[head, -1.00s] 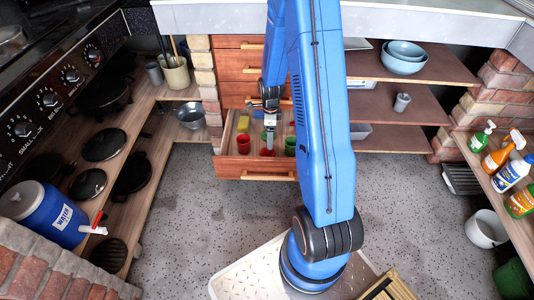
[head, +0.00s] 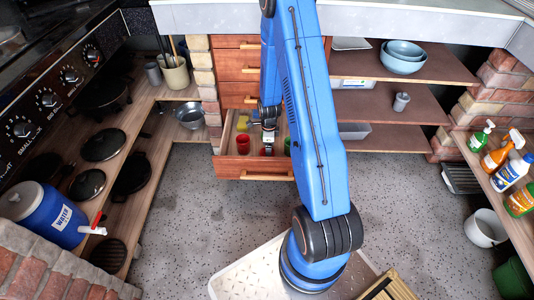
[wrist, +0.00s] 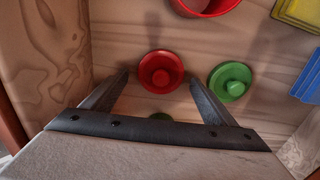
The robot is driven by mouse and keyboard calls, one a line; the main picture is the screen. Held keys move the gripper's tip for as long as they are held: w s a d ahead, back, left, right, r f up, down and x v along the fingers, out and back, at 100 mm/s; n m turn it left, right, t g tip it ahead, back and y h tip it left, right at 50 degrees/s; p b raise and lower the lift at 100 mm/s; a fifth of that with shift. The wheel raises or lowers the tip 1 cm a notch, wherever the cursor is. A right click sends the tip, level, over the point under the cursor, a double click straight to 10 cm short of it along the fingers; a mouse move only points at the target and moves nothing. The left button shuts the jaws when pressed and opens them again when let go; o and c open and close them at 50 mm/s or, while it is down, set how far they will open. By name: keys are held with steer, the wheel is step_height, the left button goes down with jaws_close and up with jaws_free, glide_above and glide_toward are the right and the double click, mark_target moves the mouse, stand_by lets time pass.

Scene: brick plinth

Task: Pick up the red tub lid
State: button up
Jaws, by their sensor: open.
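The red tub lid (wrist: 161,70), a round disc with a raised knob, lies on the wooden drawer floor in the wrist view. My gripper (wrist: 160,78) is open, with its two fingers on either side of the lid in the picture; I cannot tell how far above it they are. In the head view my gripper (head: 268,146) is down in the open drawer (head: 236,167) and hides most of the lid. A green lid (wrist: 231,81) lies just right of the right finger.
A red tub (wrist: 207,5) stands beyond the lid; it also shows in the head view (head: 243,143). A yellow block (wrist: 298,12) and a blue block (wrist: 308,76) lie at the right. A wooden drawer wall (wrist: 50,50) is close on the left.

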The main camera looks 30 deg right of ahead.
steer(key=shift+f, duration=0.3)
steer(key=c, duration=1)
steer(key=shift+c, duration=0.2)
steer(key=shift+r, duration=0.15)
